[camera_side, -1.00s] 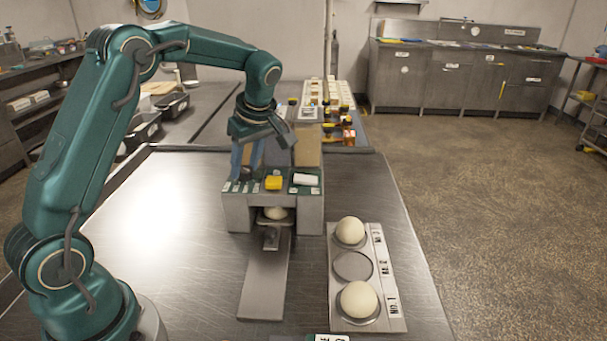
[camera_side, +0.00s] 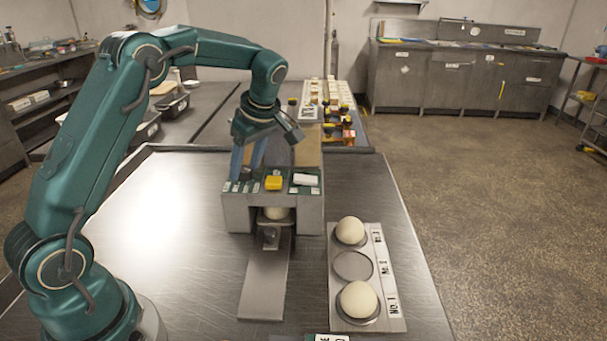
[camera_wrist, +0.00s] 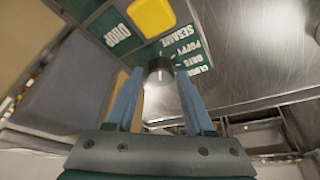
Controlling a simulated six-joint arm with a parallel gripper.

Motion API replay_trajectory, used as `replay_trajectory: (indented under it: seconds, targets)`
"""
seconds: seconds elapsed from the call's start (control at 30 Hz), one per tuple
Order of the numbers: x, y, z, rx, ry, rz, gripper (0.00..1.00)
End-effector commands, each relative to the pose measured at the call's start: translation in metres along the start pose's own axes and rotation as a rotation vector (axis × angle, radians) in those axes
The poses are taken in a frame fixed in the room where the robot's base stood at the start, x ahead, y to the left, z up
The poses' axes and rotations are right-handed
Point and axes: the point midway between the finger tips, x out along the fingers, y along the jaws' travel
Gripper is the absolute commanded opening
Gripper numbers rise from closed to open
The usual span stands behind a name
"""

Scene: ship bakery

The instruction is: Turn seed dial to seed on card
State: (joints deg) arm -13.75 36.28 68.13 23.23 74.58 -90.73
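The seed dial (camera_wrist: 160,70) is a small dark knob with a pale pointer or shaft on the green panel (camera_wrist: 110,30). The labels beside it read SESAME, POPPY, OATS and a fourth that is hard to read. My gripper (camera_wrist: 157,76) has its two blue fingers either side of the dial, with a gap showing on each side.
A dough ball (camera_side: 275,213) sits under the machine, above a metal slide (camera_side: 264,285). The tray (camera_side: 393,306) at right holds dough balls at No. 1 and No. 3; No. 2 is empty.

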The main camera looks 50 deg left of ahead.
Motion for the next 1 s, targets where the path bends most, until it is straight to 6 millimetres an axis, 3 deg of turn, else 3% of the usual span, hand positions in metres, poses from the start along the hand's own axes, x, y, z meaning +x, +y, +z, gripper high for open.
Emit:
replay_trajectory:
  seconds: [0.27, 0.63, 1.0]
  targets:
    - [-0.004, 0.0, 0.0, 0.001, 0.001, 0.002, 0.53]
    - [-0.046, 0.001, 0.0, 0.0, 0.001, 0.003, 0.53]
    - [-0.051, 0.0, 0.0, 0.001, 0.0, 0.0, 0.53]
